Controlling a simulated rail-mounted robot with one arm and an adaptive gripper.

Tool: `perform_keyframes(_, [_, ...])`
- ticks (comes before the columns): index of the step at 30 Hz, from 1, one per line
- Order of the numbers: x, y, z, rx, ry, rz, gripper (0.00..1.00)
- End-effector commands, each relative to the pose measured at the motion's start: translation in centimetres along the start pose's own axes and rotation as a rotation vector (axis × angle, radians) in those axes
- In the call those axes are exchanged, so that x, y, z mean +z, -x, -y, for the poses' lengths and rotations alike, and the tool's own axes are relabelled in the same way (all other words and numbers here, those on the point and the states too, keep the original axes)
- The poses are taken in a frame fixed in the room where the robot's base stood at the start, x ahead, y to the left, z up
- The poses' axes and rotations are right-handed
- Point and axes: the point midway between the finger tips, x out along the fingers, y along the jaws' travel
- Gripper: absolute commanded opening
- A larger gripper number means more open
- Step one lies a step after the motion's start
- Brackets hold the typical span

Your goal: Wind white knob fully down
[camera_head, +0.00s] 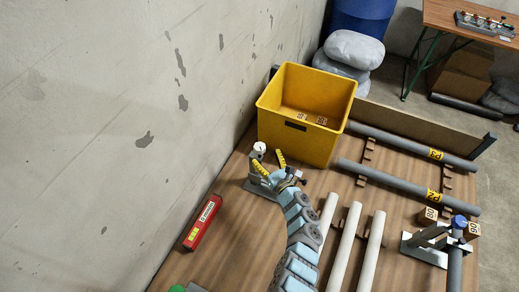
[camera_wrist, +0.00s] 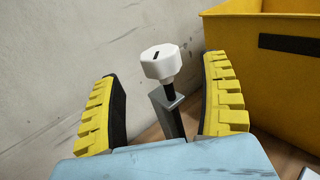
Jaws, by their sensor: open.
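The white knob (camera_head: 260,147) sits on top of a grey post at the left of the table, beside the wall. In the wrist view the white knob (camera_wrist: 161,64) has a dark slot mark on its top. A dark threaded stem shows below it, entering a grey square post (camera_wrist: 170,110). My gripper (camera_head: 271,163) is open, with its yellow ridged fingers on either side of the post. In the wrist view my gripper (camera_wrist: 165,105) has a gap on both sides of the post. The knob stands beyond the fingertips and appears untouched. The post's lower part is hidden by my gripper.
A yellow bin (camera_head: 306,115) stands close to the right of the knob; it also shows in the wrist view (camera_wrist: 230,55). The wall (camera_head: 130,120) is close on the left. A red case (camera_head: 202,222) lies nearer, and pale pipes (camera_head: 345,245) lie right of my arm.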

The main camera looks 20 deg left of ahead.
Motion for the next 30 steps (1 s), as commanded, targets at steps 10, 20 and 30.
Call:
perform_keyframes(10, [-0.2, -3.9, 0.1, 0.001, 0.002, 0.001, 0.78])
perform_keyframes(20, [-0.1, -5.5, 0.0, 0.0, -0.002, -0.001, 0.78])
perform_keyframes(30, [0.0, -5.6, 0.0, 0.0, -0.002, 0.0, 0.68])
